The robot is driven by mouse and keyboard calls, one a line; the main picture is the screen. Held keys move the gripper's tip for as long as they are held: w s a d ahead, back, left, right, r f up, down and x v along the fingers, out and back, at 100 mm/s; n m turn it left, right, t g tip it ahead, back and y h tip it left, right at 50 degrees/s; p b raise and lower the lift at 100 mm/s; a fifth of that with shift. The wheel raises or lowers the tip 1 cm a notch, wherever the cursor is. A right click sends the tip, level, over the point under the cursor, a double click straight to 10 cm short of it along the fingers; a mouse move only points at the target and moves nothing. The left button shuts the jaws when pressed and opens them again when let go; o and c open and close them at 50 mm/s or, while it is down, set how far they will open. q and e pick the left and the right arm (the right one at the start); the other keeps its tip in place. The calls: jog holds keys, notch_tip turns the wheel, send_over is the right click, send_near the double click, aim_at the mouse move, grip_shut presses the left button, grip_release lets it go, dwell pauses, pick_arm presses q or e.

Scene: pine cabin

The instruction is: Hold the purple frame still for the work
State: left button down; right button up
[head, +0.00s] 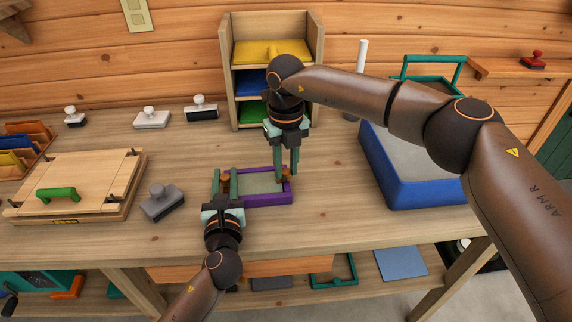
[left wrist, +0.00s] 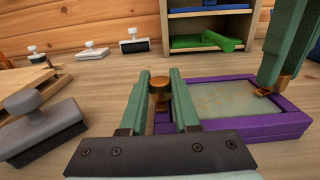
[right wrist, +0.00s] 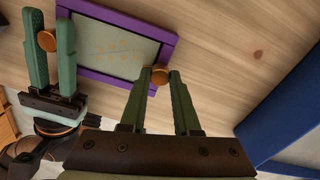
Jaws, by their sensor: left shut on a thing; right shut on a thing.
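The purple frame (head: 268,199) lies on the workbench with a pale grey-green panel inside it. The panel shows faint orange marks in the right wrist view (right wrist: 112,42). My left gripper (head: 223,175) is shut on a copper knob (left wrist: 159,88) at the frame's left side. My right gripper (head: 287,172) comes down from above and is shut on another copper knob (right wrist: 160,75) at its right side. The fingers hide part of both knobs. The frame looks flat on the bench.
A blue-walled tray (head: 425,192) stands to the right. A grey-handled block (head: 162,203) and a wooden board with a green handle (head: 57,194) lie to the left. A shelf unit (head: 228,75) with coloured trays stands behind. Bare bench lies in front of the frame.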

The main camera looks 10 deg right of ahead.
jog(key=m, duration=0.2)
jog(key=shift+m, duration=0.4)
jog(key=o, duration=1)
notch_tip(320, 180, up, 12)
pick_arm(q)
jog(key=c, duration=0.6)
grip_release()
jog(key=shift+o, duration=0.2)
